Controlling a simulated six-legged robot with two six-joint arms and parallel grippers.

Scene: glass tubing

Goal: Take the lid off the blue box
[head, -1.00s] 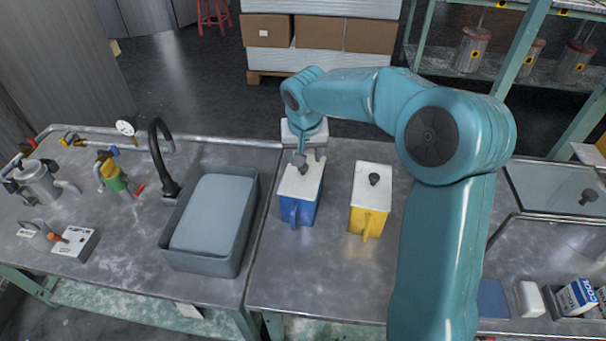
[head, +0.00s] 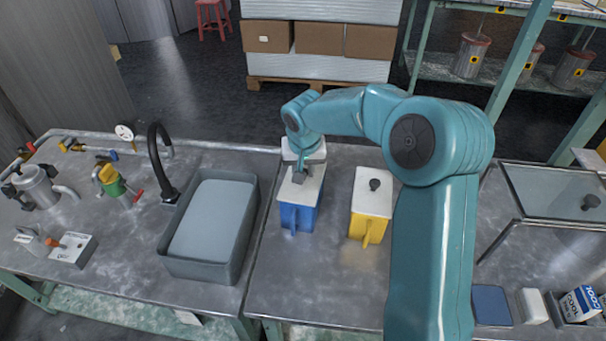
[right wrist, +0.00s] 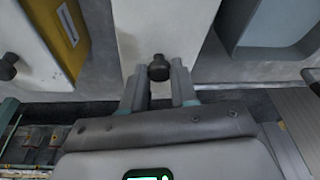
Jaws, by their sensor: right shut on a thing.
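The blue box (head: 299,217) stands on the metal bench in the head view, with its white lid (head: 301,193) on top. The lid also shows in the right wrist view (right wrist: 165,28), with a dark round knob (right wrist: 159,68). My right gripper (head: 299,176) is over the lid. In the right wrist view my right gripper (right wrist: 160,76) has its two fingers on either side of the knob, shut on it. In the head view my gripper hides the knob. Whether the lid is lifted off the rim is hard to tell. My left gripper is not in view.
A yellow box (head: 368,226) with a white lid and dark knob stands close to the right. A grey basin (head: 247,226) and black tap (head: 158,160) are to the left. A glass-topped case (head: 550,195) is at the right. Bare bench lies in front of the boxes.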

